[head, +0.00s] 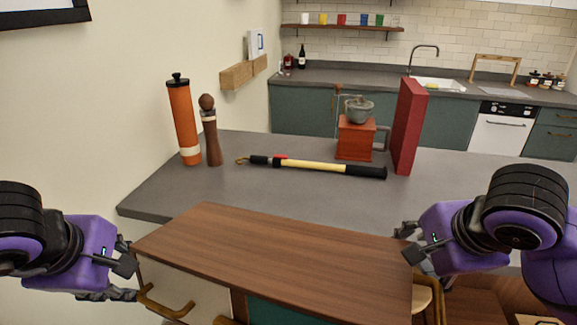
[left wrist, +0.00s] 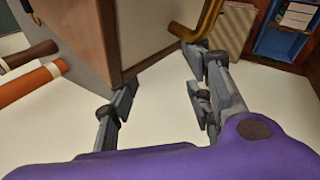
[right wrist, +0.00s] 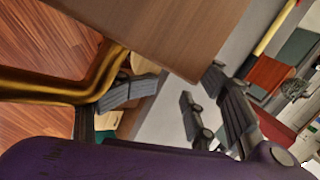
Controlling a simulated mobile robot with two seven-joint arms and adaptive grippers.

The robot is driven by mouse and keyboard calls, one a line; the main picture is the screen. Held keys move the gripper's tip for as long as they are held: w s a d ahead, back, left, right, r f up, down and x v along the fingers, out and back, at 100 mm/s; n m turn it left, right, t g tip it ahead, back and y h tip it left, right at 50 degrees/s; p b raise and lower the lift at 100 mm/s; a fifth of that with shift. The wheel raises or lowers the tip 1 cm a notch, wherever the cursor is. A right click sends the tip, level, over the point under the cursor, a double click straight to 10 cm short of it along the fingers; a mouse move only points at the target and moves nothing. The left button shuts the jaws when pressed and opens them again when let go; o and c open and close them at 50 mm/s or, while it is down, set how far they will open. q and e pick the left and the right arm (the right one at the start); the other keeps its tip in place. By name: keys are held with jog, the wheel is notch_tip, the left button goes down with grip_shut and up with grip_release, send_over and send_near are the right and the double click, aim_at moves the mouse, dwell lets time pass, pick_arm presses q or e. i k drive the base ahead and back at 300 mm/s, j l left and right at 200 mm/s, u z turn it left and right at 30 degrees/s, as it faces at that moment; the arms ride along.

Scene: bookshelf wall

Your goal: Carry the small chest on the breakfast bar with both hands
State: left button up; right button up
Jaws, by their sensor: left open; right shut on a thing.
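The small chest (head: 270,255) has a brown wooden top, white and teal front panels and brass handles, one at its front left (head: 165,304). It is in front of me at the bar's near edge; what bears it underneath is hidden. My left gripper (head: 124,277) is open beside the chest's left end, with its fingers apart near a corner in the left wrist view (left wrist: 162,95). My right gripper (head: 412,245) is shut on the chest at its right end, close to brass bars (right wrist: 60,88). The exact contact is unclear. The grey breakfast bar (head: 230,190) extends behind the chest.
On the bar stand an orange mill (head: 184,125), a brown pepper mill (head: 211,135), a coffee grinder (head: 355,140) and a red book (head: 408,125). A yellow-handled stick (head: 315,167) lies across it. Clear bar surface lies between these and the chest.

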aim_at(299, 201)
jog(key=i+l, duration=0.15)
jog(key=i, duration=0.3)
jog(key=i+l, duration=0.15)
jog(key=i, duration=0.3)
jog(key=i+l, duration=0.1)
jog(key=i, duration=0.35)
